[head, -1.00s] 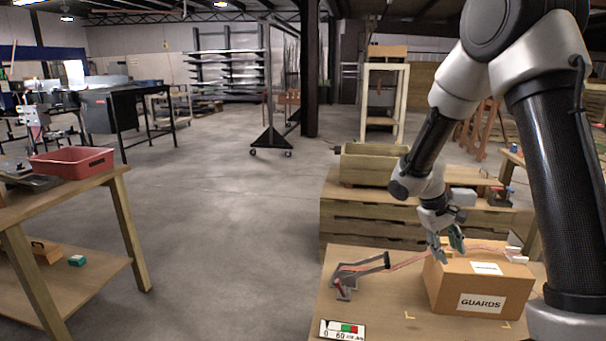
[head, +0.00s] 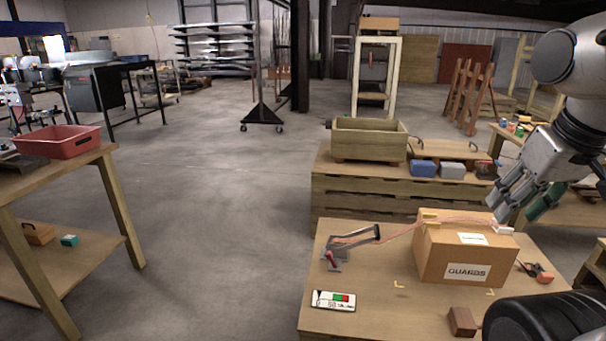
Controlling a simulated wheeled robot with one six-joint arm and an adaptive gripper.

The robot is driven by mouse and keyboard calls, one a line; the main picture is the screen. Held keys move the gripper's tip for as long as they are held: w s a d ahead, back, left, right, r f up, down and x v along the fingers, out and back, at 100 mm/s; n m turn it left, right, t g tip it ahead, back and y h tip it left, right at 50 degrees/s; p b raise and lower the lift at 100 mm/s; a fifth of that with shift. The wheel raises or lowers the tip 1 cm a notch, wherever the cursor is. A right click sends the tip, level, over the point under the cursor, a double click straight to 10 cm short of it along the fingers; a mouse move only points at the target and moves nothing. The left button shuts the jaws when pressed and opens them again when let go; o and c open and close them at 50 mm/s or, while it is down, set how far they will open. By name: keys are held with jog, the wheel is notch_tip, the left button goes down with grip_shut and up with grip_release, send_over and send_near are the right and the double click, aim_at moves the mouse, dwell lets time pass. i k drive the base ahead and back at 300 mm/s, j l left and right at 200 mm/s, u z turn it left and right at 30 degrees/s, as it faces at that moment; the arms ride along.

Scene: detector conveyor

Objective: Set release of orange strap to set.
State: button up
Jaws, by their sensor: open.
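The orange strap (head: 400,232) runs from a grey metal ratchet (head: 350,240) over the top of the cardboard box (head: 440,248), labelled GUARDS. The ratchet lies on the table left of the box, with its long handle tilted up to the right. A small red part (head: 331,258), perhaps its release, shows at the near left end; its setting is too small to tell. My gripper (head: 520,212) is open and empty at the right, pointing down beside the box's right back corner in the picture. It is well away from the ratchet.
A gauge card (head: 333,300) with green and red patches lies at the table's (head: 385,310) front left. A wooden planter box (head: 368,140) stands behind. The floor to the left is open.

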aim_at(328, 255)
jog(key=i+u, duration=0.2)
jog(key=u, duration=0.2)
jog(key=i+u, duration=0.35)
jog(key=k+j, duration=0.05)
jog(key=k, duration=0.05)
